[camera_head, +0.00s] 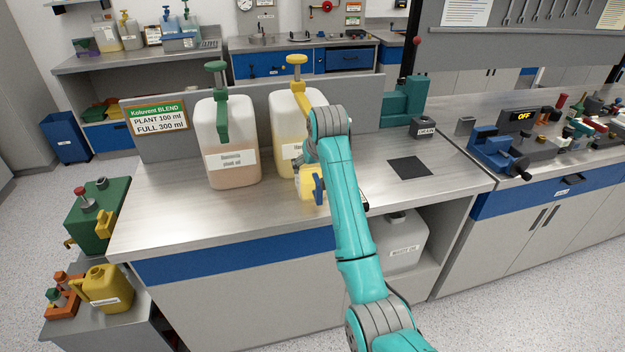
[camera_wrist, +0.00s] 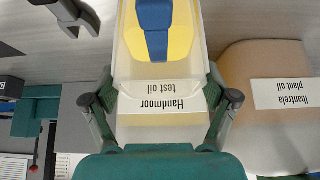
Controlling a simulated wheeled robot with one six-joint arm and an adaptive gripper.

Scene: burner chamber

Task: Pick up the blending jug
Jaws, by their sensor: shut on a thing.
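The blending jug (camera_head: 307,184) is clear with yellow liquid inside and a blue handle. In the head view it is at the front of the large test oil container (camera_head: 288,130), partly hidden by my arm. In the wrist view, which is upside down, the jug (camera_wrist: 183,40) with its blue handle (camera_wrist: 154,28) lies between the fingers of my gripper (camera_wrist: 160,88). The gripper is shut on the jug. The test oil label (camera_wrist: 170,103) shows close behind it. Whether the jug touches the bench cannot be told.
A plant oil container (camera_head: 228,150) with a green pump stands left of the test oil. A blend sign (camera_head: 157,116) stands at the back left. A black square (camera_head: 409,167) lies on the bench at right. The bench's front left is clear.

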